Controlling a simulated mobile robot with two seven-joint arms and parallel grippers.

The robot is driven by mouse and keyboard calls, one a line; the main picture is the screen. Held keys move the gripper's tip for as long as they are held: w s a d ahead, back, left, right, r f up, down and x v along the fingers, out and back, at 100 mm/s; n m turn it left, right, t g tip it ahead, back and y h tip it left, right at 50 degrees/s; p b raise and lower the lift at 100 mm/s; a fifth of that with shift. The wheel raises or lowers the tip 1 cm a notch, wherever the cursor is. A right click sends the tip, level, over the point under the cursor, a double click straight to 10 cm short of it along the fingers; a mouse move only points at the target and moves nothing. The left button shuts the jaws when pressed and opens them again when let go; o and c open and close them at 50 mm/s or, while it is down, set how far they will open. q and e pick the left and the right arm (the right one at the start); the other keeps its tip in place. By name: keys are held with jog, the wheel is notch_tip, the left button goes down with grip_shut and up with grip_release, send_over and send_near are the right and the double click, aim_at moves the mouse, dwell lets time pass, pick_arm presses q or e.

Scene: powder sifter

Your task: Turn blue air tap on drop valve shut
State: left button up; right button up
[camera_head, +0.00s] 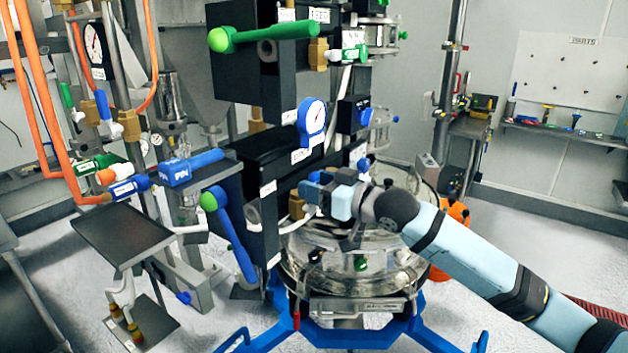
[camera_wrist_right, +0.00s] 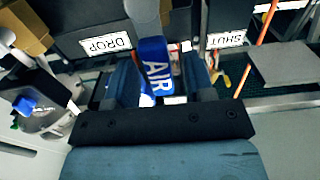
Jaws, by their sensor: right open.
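The blue air tap (camera_wrist_right: 157,70), marked AIR, shows upside down in the right wrist view. It lies between the two fingers of my open right gripper (camera_wrist_right: 158,76), which stand on either side of it; I cannot tell whether either finger touches it. A DROP label (camera_wrist_right: 104,42) and a SHUT label (camera_wrist_right: 226,40) sit on the dark panel on opposite sides of the tap. In the head view my right gripper (camera_head: 338,196) is at the lower valve block, in front of the glass vessel, and hides most of the tap. My left gripper is not in view.
A blue-rimmed gauge (camera_head: 312,117) is above my right gripper. A long blue lever with a green knob (camera_head: 228,232) hangs to its left. The clear round vessel (camera_head: 345,262) on a blue frame is just below. A grey tray (camera_head: 122,226) is at the left.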

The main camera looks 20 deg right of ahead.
jog(key=shift+w+a, duration=0.25)
grip_shut()
